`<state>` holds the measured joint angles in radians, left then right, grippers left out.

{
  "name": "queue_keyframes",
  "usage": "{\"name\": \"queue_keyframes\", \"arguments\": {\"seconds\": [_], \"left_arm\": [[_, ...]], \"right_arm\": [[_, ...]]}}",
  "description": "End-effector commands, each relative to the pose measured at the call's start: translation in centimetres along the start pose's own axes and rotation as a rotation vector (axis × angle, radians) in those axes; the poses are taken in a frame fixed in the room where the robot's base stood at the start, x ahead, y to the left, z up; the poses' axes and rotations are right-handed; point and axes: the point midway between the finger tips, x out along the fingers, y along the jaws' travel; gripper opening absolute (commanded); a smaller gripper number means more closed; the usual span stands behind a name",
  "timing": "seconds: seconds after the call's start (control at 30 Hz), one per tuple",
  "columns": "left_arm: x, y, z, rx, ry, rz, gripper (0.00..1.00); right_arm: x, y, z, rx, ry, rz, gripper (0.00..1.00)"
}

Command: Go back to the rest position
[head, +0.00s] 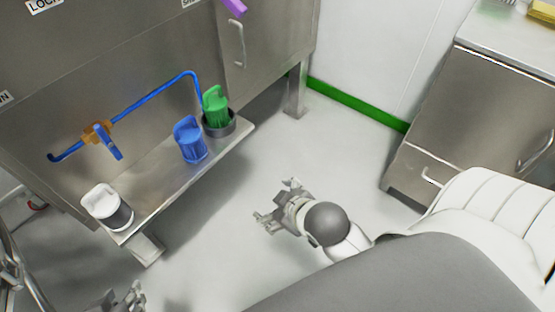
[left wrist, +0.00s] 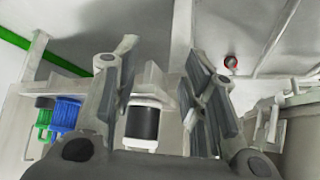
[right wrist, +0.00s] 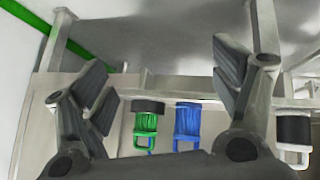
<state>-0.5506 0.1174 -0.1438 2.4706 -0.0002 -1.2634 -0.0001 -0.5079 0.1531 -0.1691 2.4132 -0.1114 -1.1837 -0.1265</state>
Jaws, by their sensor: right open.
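My left gripper (head: 122,297) is partly in view at the lower left of the head view. Its fingers stand apart in the left wrist view (left wrist: 160,90). A white vessel with a dark band (head: 108,208) shows beyond them on the shelf, not held. My right gripper (head: 275,202) is open and empty over the floor in the middle of the head view. Its spread fingers also show in the right wrist view (right wrist: 165,90). Both grippers are clear of the steel shelf (head: 160,190). Behind the shelf's front edge stand a blue vessel (head: 191,141) and a green one (head: 216,107).
An orange valve (head: 98,133) on a blue pipe (head: 150,98) is fixed to the steel cabinet (head: 150,50) above the shelf. A steel drawer unit (head: 470,120) stands at the right. Bare floor (head: 330,150) lies between them.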

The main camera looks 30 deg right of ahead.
Motion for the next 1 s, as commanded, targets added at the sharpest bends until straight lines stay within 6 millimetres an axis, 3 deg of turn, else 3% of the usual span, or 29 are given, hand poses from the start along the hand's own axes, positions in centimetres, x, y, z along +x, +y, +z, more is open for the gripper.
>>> {"name": "queue_keyframes", "arguments": {"seconds": [0.1,0.2,0.7,0.87,1.0], "left_arm": [[0.0,0.0,0.0,0.0,0.0,0.0,0.4],[0.0,0.0,0.0,0.0,0.0,0.0,0.4],[0.1,-0.1,0.1,-0.001,-0.004,-0.002,0.4],[1.6,-0.1,0.6,0.0,-0.04,0.0,0.4],[4.3,0.0,2.5,0.001,-0.103,0.003,0.4]], "right_arm": [[-1.5,-1.7,1.0,0.166,-0.042,-0.081,0.83],[-1.9,-2.2,1.2,0.215,-0.056,-0.104,0.83],[-1.8,-2.3,1.2,0.212,-0.058,-0.105,0.83],[-0.4,-2.5,1.7,0.209,-0.093,-0.11,0.83],[2.2,-3.3,3.8,0.205,-0.157,-0.119,0.83]]}}
